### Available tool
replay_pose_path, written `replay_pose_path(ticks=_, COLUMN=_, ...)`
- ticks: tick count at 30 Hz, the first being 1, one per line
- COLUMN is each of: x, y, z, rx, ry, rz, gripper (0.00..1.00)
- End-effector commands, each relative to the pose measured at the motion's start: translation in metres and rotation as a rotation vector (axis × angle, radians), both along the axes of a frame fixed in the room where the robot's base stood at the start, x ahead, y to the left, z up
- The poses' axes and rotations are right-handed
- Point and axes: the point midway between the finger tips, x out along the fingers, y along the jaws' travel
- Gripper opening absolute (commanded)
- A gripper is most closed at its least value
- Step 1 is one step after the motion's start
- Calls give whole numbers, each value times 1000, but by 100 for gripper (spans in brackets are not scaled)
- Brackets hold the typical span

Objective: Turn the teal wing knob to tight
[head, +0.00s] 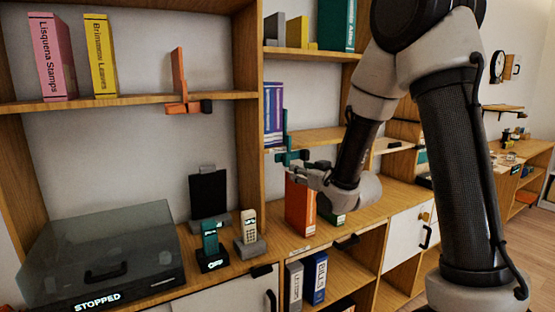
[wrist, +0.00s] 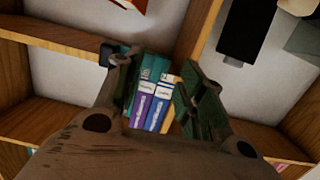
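The teal wing knob (head: 288,157) sits at the front edge of the middle shelf, on a teal fixture with an upright plate and a small black piece on its right. My gripper (head: 314,172) is right beside it, its fingers reaching toward it from the right. In the wrist view my gripper (wrist: 155,70) has its two fingers apart, with books showing in the gap. Dark green parts show near both fingertips; I cannot tell which belong to the knob, nor whether the fingers touch it. Any tight mark is not readable.
A similar orange fixture (head: 177,104) is on the left shelf edge. Purple books (head: 273,112) stand behind the knob. An orange book (head: 300,206) stands below my gripper.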

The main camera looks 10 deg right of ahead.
Motion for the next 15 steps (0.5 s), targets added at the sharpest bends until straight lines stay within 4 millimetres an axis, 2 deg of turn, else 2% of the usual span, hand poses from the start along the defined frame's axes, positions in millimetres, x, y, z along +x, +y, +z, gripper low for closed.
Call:
replay_pose_path(ticks=3, x=1, y=2, z=22, rx=30, ry=-85, rz=8, gripper=39)
replay_pose_path(ticks=5, x=3, y=3, z=28, rx=40, ry=-109, rz=10, gripper=39)
replay_pose_path(ticks=8, x=11, y=6, z=31, rx=45, ry=-123, rz=11, gripper=39)
replay_pose_path(ticks=15, x=49, y=19, z=31, rx=46, ry=-121, rz=12, gripper=39)
